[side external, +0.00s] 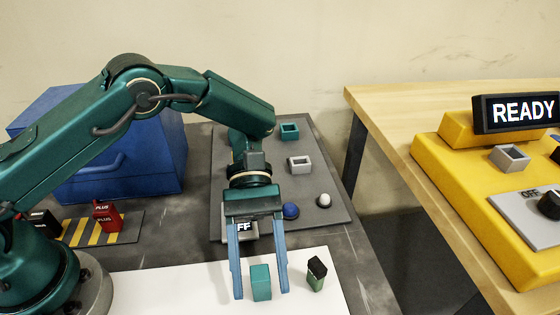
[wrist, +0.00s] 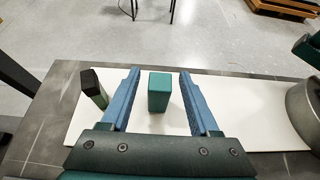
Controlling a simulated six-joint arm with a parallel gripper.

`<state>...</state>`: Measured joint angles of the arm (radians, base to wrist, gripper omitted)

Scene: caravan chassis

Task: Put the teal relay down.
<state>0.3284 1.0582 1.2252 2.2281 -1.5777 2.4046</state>
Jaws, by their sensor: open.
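The teal relay (side external: 261,283) is a small upright block on the white board (side external: 180,290). It also shows in the wrist view (wrist: 159,92), standing between my gripper's two blue fingers. My gripper (side external: 260,294) is open, with a visible gap on both sides of the relay in the wrist view (wrist: 158,76). The fingers point down around the relay and do not appear to touch it. The relay's underside is hidden, but it appears to stand on the board.
A green block with a black top (side external: 316,274) stands close to the right of my gripper. Behind are a grey panel (side external: 338,190) with teal and grey sockets and blue and white knobs, a blue box (side external: 125,160) and a red part (side external: 106,216). The board's left part is clear.

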